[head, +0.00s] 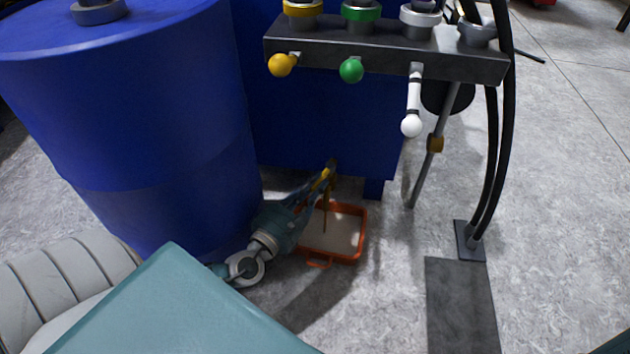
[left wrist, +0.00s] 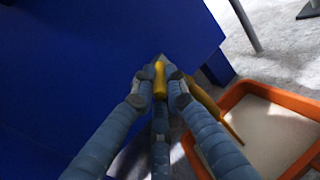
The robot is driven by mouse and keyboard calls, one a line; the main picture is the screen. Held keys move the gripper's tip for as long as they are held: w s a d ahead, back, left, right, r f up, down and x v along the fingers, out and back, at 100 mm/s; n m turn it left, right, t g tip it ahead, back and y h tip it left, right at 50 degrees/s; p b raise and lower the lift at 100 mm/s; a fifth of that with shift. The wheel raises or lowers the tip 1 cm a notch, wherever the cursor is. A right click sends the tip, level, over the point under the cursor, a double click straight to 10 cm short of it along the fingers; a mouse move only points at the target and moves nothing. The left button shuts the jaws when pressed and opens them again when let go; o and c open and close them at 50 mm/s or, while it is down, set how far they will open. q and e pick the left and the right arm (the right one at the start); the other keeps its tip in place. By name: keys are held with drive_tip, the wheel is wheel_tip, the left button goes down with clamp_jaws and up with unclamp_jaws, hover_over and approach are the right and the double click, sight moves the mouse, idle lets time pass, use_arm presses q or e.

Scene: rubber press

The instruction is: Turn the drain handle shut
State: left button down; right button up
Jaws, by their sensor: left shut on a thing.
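The yellow drain handle (left wrist: 160,80) is low on the front of the blue press body. In the left wrist view my left gripper (left wrist: 160,88) is shut on it, with fingers on both sides. In the head view the left gripper (head: 324,180) reaches down to the handle, which is mostly hidden by the fingers. A thin yellowish-brown strand (head: 325,215) hangs from the drain area toward the orange tray. It also shows in the left wrist view (left wrist: 228,128). My right gripper is not in view.
The orange tray (head: 363,241) with pale contents sits on the floor under the drain. A large blue drum (head: 140,110) stands to the left. A dark panel (head: 385,58) with yellow, green and white levers is above. Black hoses and a floor plate (head: 462,300) lie right.

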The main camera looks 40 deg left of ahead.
use_arm(q)
drive_tip(key=shift+f, duration=0.2)
drive_tip(key=c, duration=1.9)
unclamp_jaws()
drive_tip(key=shift+o, duration=0.8)
drive_tip(key=s, duration=1.2)
drive_tip(key=shift+d, duration=0.2)
